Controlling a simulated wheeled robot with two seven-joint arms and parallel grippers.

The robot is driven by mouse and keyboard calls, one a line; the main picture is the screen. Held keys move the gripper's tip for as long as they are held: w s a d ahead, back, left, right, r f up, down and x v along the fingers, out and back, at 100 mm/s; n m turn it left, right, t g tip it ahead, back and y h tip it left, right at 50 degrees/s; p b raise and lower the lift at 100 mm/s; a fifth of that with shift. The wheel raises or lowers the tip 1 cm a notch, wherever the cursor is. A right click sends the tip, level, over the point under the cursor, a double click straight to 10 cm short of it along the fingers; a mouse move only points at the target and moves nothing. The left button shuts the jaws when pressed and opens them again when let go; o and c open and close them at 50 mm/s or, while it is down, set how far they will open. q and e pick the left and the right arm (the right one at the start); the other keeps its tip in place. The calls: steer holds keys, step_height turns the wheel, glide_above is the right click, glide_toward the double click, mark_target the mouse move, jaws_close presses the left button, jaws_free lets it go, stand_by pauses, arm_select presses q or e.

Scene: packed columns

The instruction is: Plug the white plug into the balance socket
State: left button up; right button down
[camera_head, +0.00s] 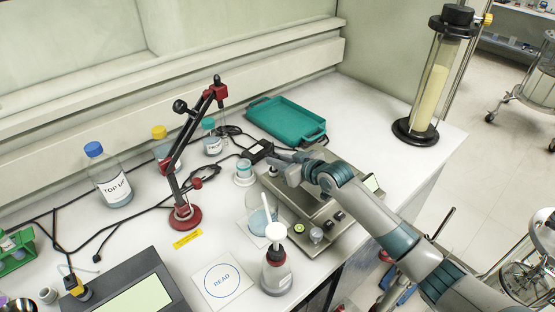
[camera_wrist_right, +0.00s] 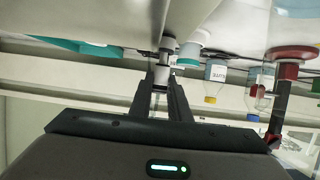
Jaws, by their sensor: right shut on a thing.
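My right gripper (camera_head: 283,162) reaches in from the right, over the back left corner of the steel balance (camera_head: 345,222). In the right wrist view its two dark fingers (camera_wrist_right: 160,85) are shut on a small pale piece, which looks like the white plug (camera_wrist_right: 161,77). My left gripper is not in view.
A teal tray (camera_head: 285,117) is behind. A red-based jointed stand (camera_head: 186,217), a wash bottle (camera_head: 276,270) and a READ card (camera_head: 221,281) stand left and in front.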

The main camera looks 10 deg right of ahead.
steer(key=shift+f, duration=0.55)
steer(key=c, duration=1.6)
jaws_free()
steer(key=shift+s+b, duration=0.1)
steer(key=shift+b, duration=0.2)
steer(key=shift+b+v, duration=2.35)
steer(key=shift+v, duration=6.25)
